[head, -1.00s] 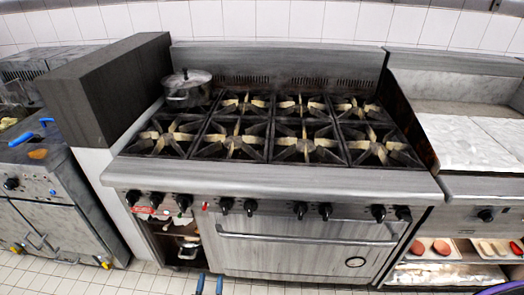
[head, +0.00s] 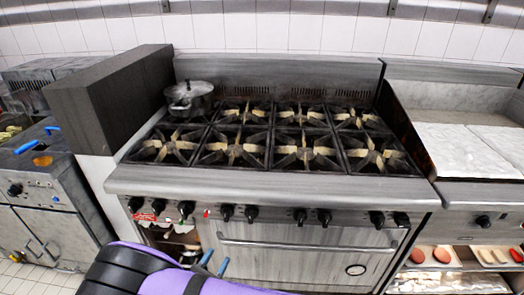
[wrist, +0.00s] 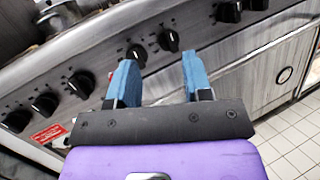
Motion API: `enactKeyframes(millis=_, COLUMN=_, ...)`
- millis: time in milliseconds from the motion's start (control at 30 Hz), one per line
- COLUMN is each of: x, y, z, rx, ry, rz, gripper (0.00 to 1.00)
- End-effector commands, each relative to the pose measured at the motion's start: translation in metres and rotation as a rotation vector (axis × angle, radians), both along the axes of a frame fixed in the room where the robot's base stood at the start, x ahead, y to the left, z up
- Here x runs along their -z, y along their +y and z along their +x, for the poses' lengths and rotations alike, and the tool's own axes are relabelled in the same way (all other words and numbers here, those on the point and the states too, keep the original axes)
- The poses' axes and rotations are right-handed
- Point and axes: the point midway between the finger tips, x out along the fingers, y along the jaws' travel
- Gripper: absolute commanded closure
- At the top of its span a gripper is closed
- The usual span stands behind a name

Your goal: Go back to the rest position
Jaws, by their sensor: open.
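My gripper (head: 207,263) is low in front of the stove in the head view, with part of my purple and black arm behind it. In the wrist view my gripper (wrist: 158,75) shows two blue fingers spread apart with nothing between them. Beyond the fingers is the stove's front panel with black knobs (wrist: 168,40). The fingers appear apart from the panel, though the exact gap is hard to judge.
The stove (head: 270,183) has several burners and an oven door with a long handle (head: 300,246). A lidded metal pot (head: 190,99) stands at its back left. A griddle (head: 465,190) is to the right, a fryer-like unit (head: 45,185) to the left. Tiled floor (wrist: 295,145) shows at right.

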Motion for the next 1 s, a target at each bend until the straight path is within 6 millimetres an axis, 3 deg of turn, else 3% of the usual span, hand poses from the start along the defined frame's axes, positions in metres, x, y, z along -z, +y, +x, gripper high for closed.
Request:
enactKeyframes(millis=200, x=-0.072, y=-0.033, z=0.041, rx=0.23, ry=0.058, rz=0.173, gripper=0.54)
enactKeyframes(millis=500, x=-0.163, y=-0.097, z=0.079, rx=0.524, ry=0.122, rz=0.436, gripper=0.54)
enactKeyframes(millis=767, x=-0.235, y=-0.162, z=0.093, rx=0.746, ry=0.154, rz=0.684, gripper=0.54)
enactKeyframes(millis=1000, x=-0.295, y=-0.222, z=0.089, rx=0.923, ry=0.16, rz=0.927, gripper=0.54)
